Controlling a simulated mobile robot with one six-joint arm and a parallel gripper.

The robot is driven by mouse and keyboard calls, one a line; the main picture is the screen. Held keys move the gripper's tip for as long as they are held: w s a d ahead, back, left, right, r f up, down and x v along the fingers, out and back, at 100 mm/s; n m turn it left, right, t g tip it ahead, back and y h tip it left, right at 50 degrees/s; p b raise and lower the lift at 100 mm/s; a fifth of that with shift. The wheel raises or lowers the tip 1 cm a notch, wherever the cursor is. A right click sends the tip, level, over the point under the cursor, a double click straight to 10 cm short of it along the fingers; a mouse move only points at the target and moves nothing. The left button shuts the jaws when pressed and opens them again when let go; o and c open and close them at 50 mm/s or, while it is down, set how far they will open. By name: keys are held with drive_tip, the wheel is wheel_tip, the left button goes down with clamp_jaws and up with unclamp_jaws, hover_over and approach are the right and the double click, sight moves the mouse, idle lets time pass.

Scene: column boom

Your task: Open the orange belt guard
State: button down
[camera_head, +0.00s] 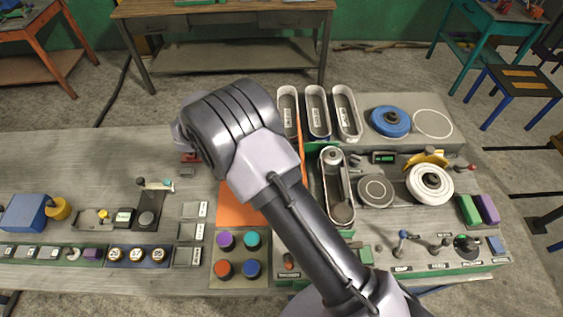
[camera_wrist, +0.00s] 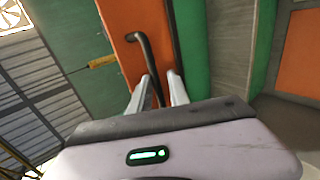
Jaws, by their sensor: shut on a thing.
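The orange belt guard (camera_head: 238,206) shows as a flat orange panel left of my forearm, with a thin orange strip to the right of the arm; my arm hides its middle. To its right, the belt and its two pulleys (camera_head: 337,185) are uncovered. In the wrist view the guard (camera_wrist: 124,50) is an orange face with a dark bent bar handle (camera_wrist: 148,52). My gripper (camera_wrist: 158,88) is shut on this handle, one finger on each side of it. In the head view my arm hides the fingers and the handle.
Three oblong trays (camera_head: 317,112) and a blue disc (camera_head: 390,121) lie behind the belt. Coloured knobs (camera_head: 238,254) stand in front of the guard. A small lever (camera_head: 153,184) stands to the left. The bench's back left surface is clear.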

drive_tip(key=shift+s+f, duration=0.15)
drive_tip(key=shift+f, duration=0.15)
drive_tip(key=c, duration=1.5)
unclamp_jaws()
drive_tip(key=shift+a, duration=0.2)
drive_tip(key=shift+a+r, duration=0.1)
drive_tip(key=shift+w+a+r, duration=0.1)
drive_tip(key=shift+w+r, duration=0.05)
drive_tip(key=shift+w, duration=0.05)
drive_tip(key=p+v, duration=0.3)
drive_tip(key=v, duration=1.4)
drive_tip(key=shift+p, duration=0.4)
